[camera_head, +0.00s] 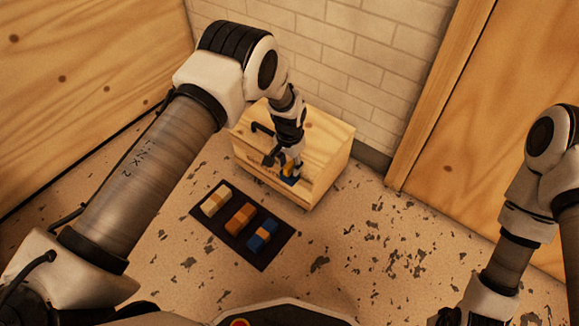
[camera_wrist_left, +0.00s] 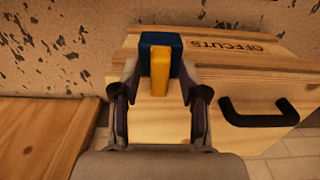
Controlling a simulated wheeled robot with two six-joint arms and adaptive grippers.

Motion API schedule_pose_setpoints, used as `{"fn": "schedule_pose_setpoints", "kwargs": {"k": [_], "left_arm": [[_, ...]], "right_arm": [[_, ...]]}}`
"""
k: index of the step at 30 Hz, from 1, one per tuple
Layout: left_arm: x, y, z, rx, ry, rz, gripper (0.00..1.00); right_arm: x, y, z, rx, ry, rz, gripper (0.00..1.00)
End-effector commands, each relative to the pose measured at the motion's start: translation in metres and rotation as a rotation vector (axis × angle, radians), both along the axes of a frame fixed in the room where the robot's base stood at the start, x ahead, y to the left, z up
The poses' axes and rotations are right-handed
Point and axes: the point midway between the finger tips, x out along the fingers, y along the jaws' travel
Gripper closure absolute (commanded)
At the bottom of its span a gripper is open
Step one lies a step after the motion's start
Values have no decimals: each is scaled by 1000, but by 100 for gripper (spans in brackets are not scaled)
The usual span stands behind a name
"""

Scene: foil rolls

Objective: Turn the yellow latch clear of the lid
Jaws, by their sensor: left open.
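The yellow latch (camera_wrist_left: 159,72) is a short upright bar against a dark blue block (camera_wrist_left: 160,39) at the edge of the wooden box (camera_head: 322,165). In the left wrist view its lower end reaches over the pale wood of the lid (camera_wrist_left: 155,128). My left gripper (camera_head: 284,160) is at the box, fingers pointing at the latch. In the wrist view its two open fingers stand on either side of the latch, with gaps visible. In the head view the gripper partly hides the latch (camera_head: 289,168). My right arm is at the right; its gripper is out of view.
A black handle (camera_wrist_left: 259,112) stands up from the lid, right of my fingers in the wrist view. A dark mat (camera_head: 271,257) with tan, orange and blue pieces lies on the speckled floor before the box. A brick wall (camera_head: 340,55) is behind; wooden panels flank it.

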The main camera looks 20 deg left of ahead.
Motion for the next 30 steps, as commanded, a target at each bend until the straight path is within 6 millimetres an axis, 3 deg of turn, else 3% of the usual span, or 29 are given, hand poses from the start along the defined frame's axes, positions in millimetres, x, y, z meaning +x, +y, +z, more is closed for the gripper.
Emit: {"fn": "schedule_pose_setpoints", "kwargs": {"k": [5, 8, 9, 20, 30], "left_arm": [[0, 0, 1, 0, -1, 0, 60], [0, 0, 1, 0, -1, 0, 95], [0, 0, 1, 0, -1, 0, 100], [0, 0, 2, 0, 0, -16, 100], [0, 0, 5, -1, -1, -168, 100]], "right_arm": [[0, 0, 1, 0, 0, 0, 60], [0, 0, 1, 0, 0, 0, 60], [0, 0, 1, 0, 0, 0, 60], [0, 0, 4, 0, 0, 0, 60], [0, 0, 23, 0, 0, 0, 60]]}}
